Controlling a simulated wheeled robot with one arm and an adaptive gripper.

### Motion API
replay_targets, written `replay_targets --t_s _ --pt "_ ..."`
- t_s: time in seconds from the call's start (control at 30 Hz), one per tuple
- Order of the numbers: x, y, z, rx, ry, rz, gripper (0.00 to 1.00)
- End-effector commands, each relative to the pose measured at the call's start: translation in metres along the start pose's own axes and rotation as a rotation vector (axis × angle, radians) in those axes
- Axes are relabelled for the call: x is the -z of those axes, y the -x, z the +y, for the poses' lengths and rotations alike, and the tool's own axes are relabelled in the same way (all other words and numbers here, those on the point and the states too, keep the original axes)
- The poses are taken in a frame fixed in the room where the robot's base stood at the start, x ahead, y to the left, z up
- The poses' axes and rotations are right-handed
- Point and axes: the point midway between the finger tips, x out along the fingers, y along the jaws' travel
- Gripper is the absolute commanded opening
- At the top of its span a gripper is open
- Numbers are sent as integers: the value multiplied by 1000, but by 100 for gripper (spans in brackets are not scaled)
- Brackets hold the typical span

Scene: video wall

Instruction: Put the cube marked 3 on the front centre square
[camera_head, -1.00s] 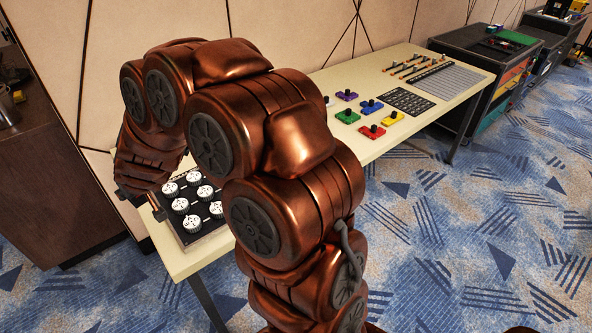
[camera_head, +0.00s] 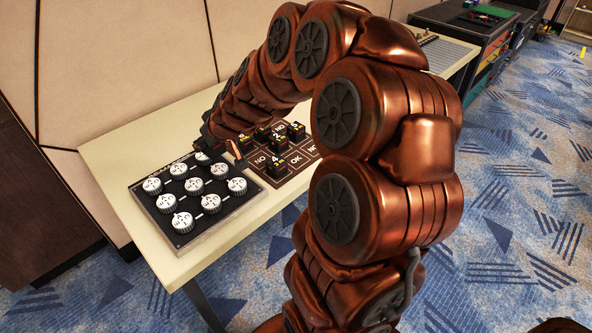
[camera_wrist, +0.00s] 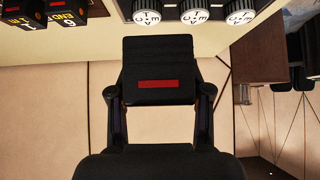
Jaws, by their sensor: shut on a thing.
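In the wrist view my gripper (camera_wrist: 157,92) is shut on a black cube (camera_wrist: 157,57) with a red bar on the face towards me. No number shows on that face, so I cannot tell whether it is the cube marked 3. In the head view a dark brown mat (camera_head: 261,159) has squares labelled NO and OK. My arm hides part of the mat, and the held cube is not clear there. Two cubes also show at the wrist view's upper left (camera_wrist: 66,16).
A black panel with several white round knobs (camera_head: 181,222) lies on the pale table (camera_head: 105,152), left of the mat. The panelled wall (camera_head: 120,60) rises close behind. A dark cabinet (camera_head: 35,180) stands at the left. Carpet lies open in front.

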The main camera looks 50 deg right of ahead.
Motion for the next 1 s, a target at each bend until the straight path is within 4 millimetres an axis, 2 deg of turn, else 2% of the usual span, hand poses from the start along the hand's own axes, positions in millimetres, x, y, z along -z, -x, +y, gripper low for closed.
replay_targets --t_s 0.03,0.2,0.6,0.8,1.0 --pt "-14 -1 14 -4 -5 3 13" --pt "-46 12 51 -2 -3 3 13" --pt "-134 51 121 -8 -7 5 13" --pt "-179 70 144 -11 -13 2 13" --pt "-203 83 155 -16 -16 2 13"
